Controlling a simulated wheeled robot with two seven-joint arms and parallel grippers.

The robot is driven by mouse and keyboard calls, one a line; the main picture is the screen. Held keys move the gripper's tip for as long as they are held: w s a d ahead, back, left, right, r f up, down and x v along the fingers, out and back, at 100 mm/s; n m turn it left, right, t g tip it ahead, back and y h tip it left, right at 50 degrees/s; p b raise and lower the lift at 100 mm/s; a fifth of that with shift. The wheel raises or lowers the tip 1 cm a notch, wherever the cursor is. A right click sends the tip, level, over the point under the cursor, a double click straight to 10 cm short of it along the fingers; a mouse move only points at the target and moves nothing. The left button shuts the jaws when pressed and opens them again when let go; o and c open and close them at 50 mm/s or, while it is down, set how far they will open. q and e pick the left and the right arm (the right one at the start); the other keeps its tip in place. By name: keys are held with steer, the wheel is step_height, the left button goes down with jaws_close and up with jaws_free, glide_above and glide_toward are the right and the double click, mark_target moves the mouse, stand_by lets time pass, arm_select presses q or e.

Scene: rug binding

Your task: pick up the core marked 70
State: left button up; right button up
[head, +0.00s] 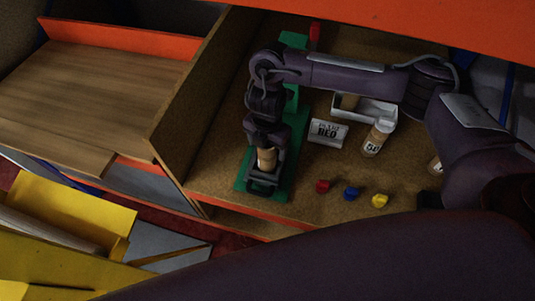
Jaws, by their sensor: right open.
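My right gripper (263,175) is open over a green stand (241,183). A tan, cylinder-shaped core (267,158) shows between its fingers, upright as far as I can see; its number is not visible, and I cannot tell whether the fingers touch it. Another tan core (376,138) with a white top stands to the right; its label is small and looks like it starts with 5. A third labelled piece (435,166) is mostly hidden behind my right arm. I cannot read 70 on any core. My left gripper is not in view.
A white tray (375,108) holds a tan piece (349,101). A white sign (327,133) seems to include the word RED. Red (322,186), blue (351,193) and yellow (379,200) plugs lie near the front edge. A wooden wall (190,120) bounds the left side.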

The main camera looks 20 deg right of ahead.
step_height(320, 180, down, 3)
steer(key=shift+w, duration=0.15)
steer(key=shift+f, duration=0.45)
steer(key=shift+c, duration=0.7)
steer(key=c, duration=1)
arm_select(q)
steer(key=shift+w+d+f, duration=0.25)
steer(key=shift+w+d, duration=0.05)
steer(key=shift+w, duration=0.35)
arm_select(e)
steer(key=shift+c, duration=0.2)
steer(key=shift+r, duration=0.1)
